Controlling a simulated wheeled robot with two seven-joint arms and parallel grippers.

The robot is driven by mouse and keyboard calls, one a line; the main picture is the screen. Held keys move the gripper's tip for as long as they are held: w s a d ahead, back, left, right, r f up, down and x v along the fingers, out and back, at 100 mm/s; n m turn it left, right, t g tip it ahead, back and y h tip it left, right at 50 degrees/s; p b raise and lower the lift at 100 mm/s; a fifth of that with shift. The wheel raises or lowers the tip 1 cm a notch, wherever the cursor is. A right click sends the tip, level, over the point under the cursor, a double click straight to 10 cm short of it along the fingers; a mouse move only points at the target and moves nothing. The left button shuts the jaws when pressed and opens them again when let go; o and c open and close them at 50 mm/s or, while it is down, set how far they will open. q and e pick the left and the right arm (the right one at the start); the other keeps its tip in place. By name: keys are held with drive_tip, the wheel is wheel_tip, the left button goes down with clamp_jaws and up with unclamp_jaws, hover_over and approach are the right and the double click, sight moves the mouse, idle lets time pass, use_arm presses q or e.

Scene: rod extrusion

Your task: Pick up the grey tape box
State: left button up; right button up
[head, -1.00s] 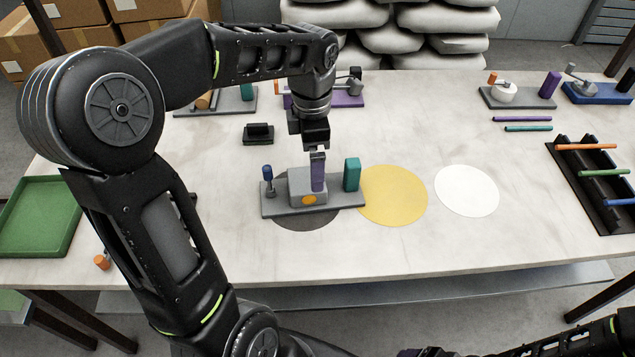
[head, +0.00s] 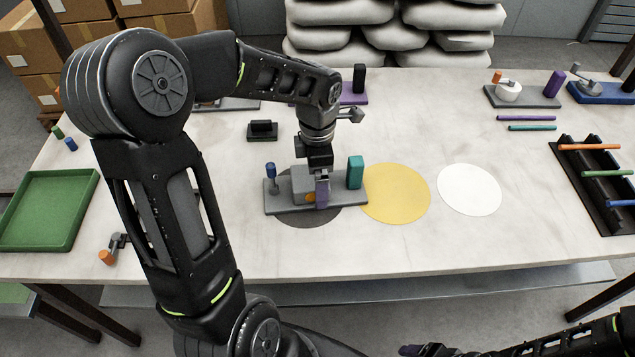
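A grey box with an orange disc (head: 310,198) sits on a flat grey base (head: 284,208), with a blue-topped post (head: 270,178) at its left end and a teal block (head: 355,172) at its right. It appears to be the grey tape box. The base lies over a dark grey circle (head: 305,220). My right gripper (head: 410,350) barely shows at the bottom edge.
A yellow circle (head: 396,194) and a white circle (head: 469,190) lie clear to the right. A black holder (head: 262,131) stands behind. A green tray (head: 45,215) is at left, a black rack with rods (head: 603,215) at right. Other based assemblies stand along the back.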

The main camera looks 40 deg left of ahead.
use_arm(q)
drive_tip(key=shift+f, duration=0.35)
idle(0.3)
drive_tip(key=c, duration=2)
